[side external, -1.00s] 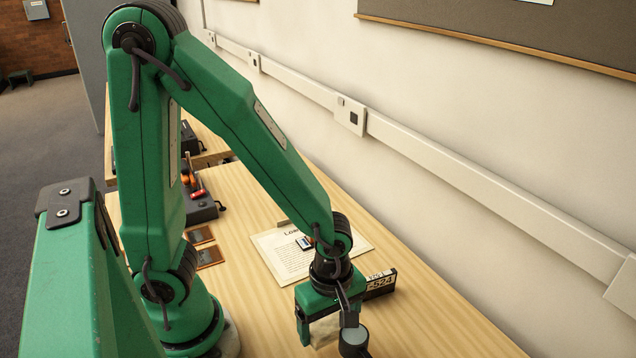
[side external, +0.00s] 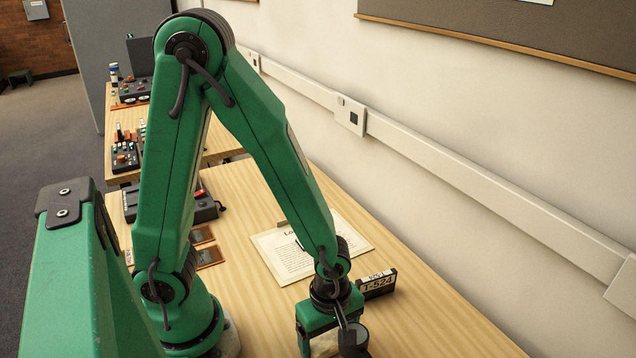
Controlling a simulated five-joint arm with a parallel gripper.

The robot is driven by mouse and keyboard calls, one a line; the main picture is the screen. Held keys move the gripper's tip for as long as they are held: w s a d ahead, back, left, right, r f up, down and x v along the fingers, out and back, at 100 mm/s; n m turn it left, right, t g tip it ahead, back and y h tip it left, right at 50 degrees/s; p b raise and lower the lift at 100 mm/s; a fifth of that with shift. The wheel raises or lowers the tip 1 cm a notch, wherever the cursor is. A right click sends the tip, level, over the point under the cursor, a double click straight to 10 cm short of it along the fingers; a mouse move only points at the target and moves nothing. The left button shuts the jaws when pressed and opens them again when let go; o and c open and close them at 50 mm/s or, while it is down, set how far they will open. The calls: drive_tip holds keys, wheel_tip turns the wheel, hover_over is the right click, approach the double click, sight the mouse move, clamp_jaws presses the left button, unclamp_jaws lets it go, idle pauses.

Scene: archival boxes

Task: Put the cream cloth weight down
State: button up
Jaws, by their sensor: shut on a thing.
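My gripper (side external: 328,345) is at the bottom of the side external view, pointing down over the wooden table. It is shut on the cream cloth weight (side external: 322,346), of which only a small pale patch shows between the green jaw and the dark round part of my wrist. The fingertips and the underside of the weight are cut off or hidden, so I cannot tell whether it touches the table.
Small brown framed pieces (side external: 208,256) and a dark device (side external: 200,207) lie farther left. The table's right side (side external: 430,320) is clear.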

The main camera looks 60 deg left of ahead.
sight(329, 336)
drive_tip(key=shift+f, duration=0.15)
drive_tip(key=o, duration=1.2)
drive_tip(key=shift+r, duration=0.2)
drive_tip(key=shift+r, duration=5.95)
drive_tip(key=shift+a, duration=0.1)
